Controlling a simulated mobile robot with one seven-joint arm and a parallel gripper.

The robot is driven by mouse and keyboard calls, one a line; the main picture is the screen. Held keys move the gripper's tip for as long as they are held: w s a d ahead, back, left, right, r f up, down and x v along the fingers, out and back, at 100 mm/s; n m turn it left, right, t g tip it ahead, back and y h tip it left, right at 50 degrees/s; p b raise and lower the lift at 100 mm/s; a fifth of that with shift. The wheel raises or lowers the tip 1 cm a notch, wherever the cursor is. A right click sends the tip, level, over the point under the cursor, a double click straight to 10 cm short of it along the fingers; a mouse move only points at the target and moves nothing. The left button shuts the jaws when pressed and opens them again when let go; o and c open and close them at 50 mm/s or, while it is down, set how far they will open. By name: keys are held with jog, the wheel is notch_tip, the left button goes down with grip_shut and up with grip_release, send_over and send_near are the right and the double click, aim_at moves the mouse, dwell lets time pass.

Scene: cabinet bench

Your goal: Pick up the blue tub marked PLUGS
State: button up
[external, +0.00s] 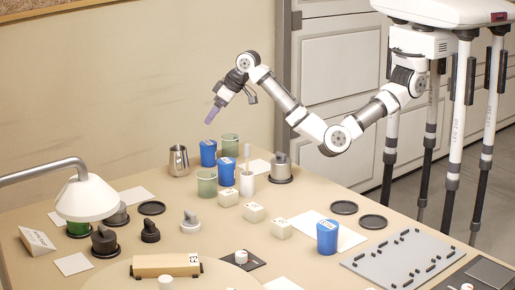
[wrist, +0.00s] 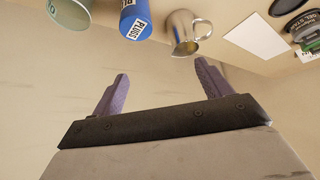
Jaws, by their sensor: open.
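The blue tub marked PLUGS (wrist: 136,22) shows at the top of the wrist view, partly cut off, with its white label readable. It stands beside a steel pitcher. In the external view it appears to be the blue tub (external: 208,153) just right of the pitcher, though the label is too small to read there. My gripper (external: 211,116) is above the back of the table, higher than this tub and apart from it. In the wrist view its purple fingers (wrist: 162,72) are spread with nothing between them.
The steel pitcher (external: 178,161) and green cups (external: 206,183) (external: 230,144) stand close by. Another blue tub (external: 226,173) is just in front, and a third (external: 327,237) stands further right. A lamp (external: 87,198) stands at left.

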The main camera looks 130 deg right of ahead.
aim_at(209, 143)
jog(key=shift+m+g+y, duration=0.3)
jog(key=shift+g+y, duration=0.4)
jog(key=shift+y, duration=0.1)
jog(key=d+f, duration=0.1)
jog(key=f, duration=0.2)
jog(key=d+f, duration=0.1)
jog(key=f, duration=0.3)
jog(key=s+d+f+p, duration=0.1)
jog(key=f, duration=0.2)
jog(key=shift+d+f, duration=0.15)
jog(key=shift+d, duration=0.2)
jog(key=shift+s+p+x, duration=0.2)
jog(key=shift+p+x, duration=0.2)
jog(key=shift+x, duration=1.05)
jog(key=shift+s+p+x, duration=0.2)
jog(key=shift+p+x, duration=0.15)
jog(key=shift+x, duration=1.1)
jog(key=shift+a, duration=0.1)
jog(key=c, duration=1.1)
